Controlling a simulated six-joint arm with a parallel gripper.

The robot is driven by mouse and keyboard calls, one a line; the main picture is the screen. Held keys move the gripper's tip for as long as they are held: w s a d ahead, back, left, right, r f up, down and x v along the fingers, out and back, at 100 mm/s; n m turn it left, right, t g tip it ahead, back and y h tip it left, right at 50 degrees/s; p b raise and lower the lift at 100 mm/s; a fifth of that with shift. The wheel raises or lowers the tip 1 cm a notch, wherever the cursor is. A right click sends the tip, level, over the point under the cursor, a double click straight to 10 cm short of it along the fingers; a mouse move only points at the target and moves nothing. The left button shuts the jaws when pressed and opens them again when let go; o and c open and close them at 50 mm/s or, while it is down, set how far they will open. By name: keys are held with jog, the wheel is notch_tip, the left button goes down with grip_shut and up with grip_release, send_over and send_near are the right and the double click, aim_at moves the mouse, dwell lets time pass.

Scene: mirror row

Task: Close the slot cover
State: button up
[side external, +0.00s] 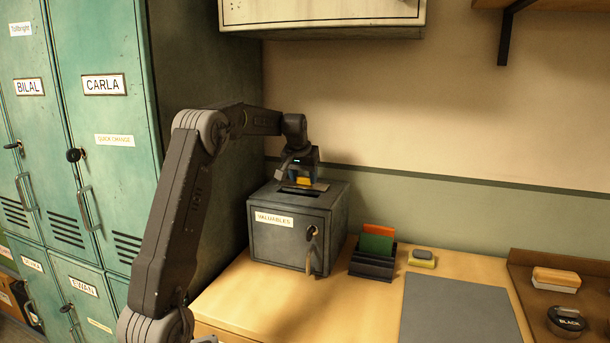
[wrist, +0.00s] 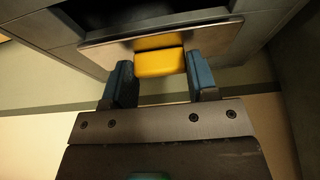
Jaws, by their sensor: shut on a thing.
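The grey metal box labelled VALUABLES (side external: 285,236) stands on the wooden counter. A dark slot (side external: 298,191) shows in its top. The slot cover is a flat metal plate (side external: 320,186) with a yellow grip (side external: 303,180), at the slot's far side. In the wrist view the plate (wrist: 105,48) lies behind the yellow grip (wrist: 160,63). My gripper (wrist: 162,76) has its two blue fingers against the grip's sides and is shut on it. In the side view my gripper (side external: 302,172) is above the box top and partly hides the plate.
Keys hang from the lock on the box front (side external: 310,250). Teal lockers (side external: 95,150) stand left; a wall cabinet (side external: 320,14) hangs above.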

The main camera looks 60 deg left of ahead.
aim_at(297, 180)
jog(key=s+d, duration=0.3)
jog(key=shift+s+d, duration=0.25)
jog(key=shift+s, duration=0.05)
jog(key=o, duration=1.3)
jog(key=shift+r, duration=0.15)
jog(key=v, duration=1.3)
jog(key=shift+r, duration=0.3)
jog(key=shift+s+d, duration=0.1)
jog(key=shift+d, duration=0.1)
